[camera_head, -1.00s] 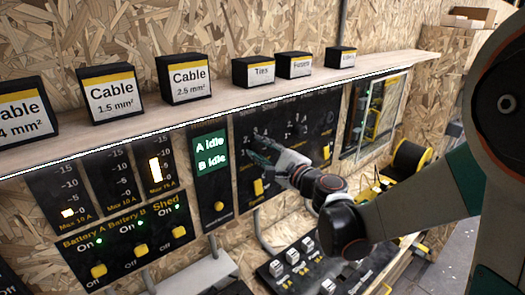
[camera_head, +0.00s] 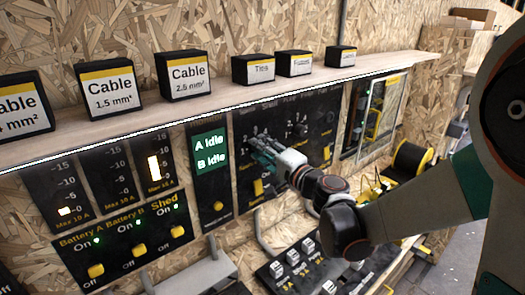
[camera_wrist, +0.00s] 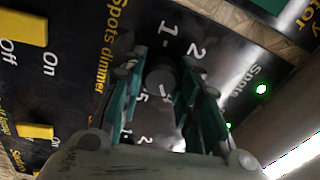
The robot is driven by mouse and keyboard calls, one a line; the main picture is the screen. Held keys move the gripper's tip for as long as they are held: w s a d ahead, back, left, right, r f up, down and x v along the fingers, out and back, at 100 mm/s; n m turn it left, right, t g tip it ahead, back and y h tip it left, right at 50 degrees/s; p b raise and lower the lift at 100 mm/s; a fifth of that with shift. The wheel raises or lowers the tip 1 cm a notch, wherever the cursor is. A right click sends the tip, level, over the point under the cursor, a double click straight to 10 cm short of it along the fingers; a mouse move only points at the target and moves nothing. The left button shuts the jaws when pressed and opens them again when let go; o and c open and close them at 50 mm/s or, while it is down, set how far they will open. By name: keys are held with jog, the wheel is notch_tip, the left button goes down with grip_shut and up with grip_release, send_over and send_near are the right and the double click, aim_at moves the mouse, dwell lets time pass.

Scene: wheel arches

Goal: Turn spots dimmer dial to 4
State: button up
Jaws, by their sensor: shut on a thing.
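The spots dimmer dial is a dark round knob (camera_wrist: 160,76) on a black panel (camera_wrist: 80,98), beside the yellow "Spots dimmer" lettering. In the wrist view, the green fingers of my gripper (camera_wrist: 163,62) stand on either side of the knob and are shut on it. White scale numbers 1 and 2 show beyond the fingertips, and other marks show between the fingers. I cannot tell which number the knob points at. In the head view, my gripper (camera_head: 258,146) reaches the panel below the shelf and hides the knob.
Yellow rocker switches (camera_wrist: 35,131) sit beside the dial. Another dial (camera_head: 300,130) is to the right on the same panel. A wooden shelf (camera_head: 215,97) with labelled boxes runs above.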

jog(key=shift+n, duration=0.5)
jog(key=o, duration=1.1)
jog(key=shift+c, duration=0.2)
jog(key=shift+s, duration=0.1)
jog(key=v, duration=1.2)
